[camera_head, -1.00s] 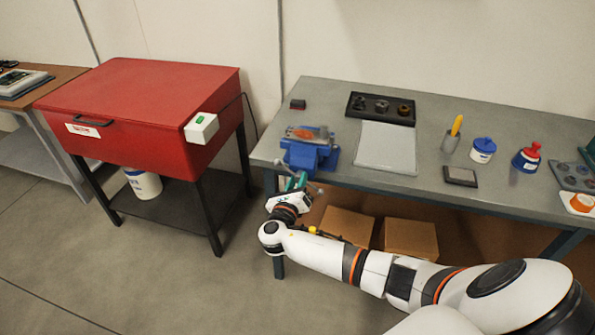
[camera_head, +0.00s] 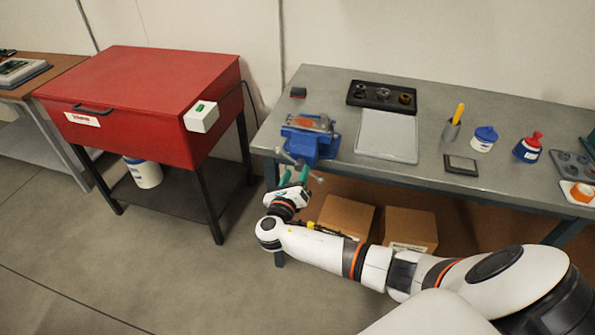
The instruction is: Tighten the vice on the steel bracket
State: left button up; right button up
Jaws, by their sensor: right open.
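The blue vice (camera_head: 312,146) stands at the left front corner of the grey workbench. A flat piece with an orange-brown patch, which looks like the steel bracket (camera_head: 309,122), lies at the top of its jaws. The vice's grey handle (camera_head: 290,159) sticks out at the front, over the bench edge. My right gripper (camera_head: 294,174), with green fingers, is open just below and in front of the vice, with its fingers pointing up at the handle. I cannot tell whether they touch the handle. My left gripper is not in view.
The workbench (camera_head: 350,171) carries a grey mat (camera_head: 387,136), a black tray (camera_head: 381,97) with round parts, and several bottles to the right. Cardboard boxes (camera_head: 346,215) sit under it. A red cabinet (camera_head: 150,100) stands at left, with a floor gap between.

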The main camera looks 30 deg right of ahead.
jog(key=b+v, duration=0.1)
jog(key=v, duration=0.9)
jog(key=shift+d, duration=0.1)
jog(key=s+d+f+m+g+y, duration=0.1)
jog(key=s+f+m+g+y, duration=0.1)
jog(key=f, duration=0.7)
jog(key=s+f+m+g+y, duration=0.1)
jog(key=f+m+y, duration=0.15)
jog(key=f, duration=0.65)
jog(key=s+f+m+g+y, duration=0.2)
jog(key=s+f+m, duration=0.1)
jog(key=s+f, duration=0.4)
jog(key=s+f+m+g+y, duration=0.2)
jog(key=s+f+m, duration=0.25)
jog(key=f, duration=0.45)
jog(key=s+a+f+m+g+y, duration=0.1)
jog(key=s+f+m, duration=0.3)
jog(key=s, duration=0.5)
jog(key=s+a+f+m+g+y, duration=0.1)
jog(key=s+a+f+m+y, duration=0.1)
jog(key=s+f+m, duration=0.3)
jog(key=s+a+f+m+g+y, duration=0.1)
jog(key=s+f+m, duration=0.3)
jog(key=s+m, duration=0.5)
jog(key=s+a+y, duration=0.1)
jog(key=s, duration=0.5)
jog(key=shift+f+g, duration=0.25)
jog(key=shift+g, duration=0.05)
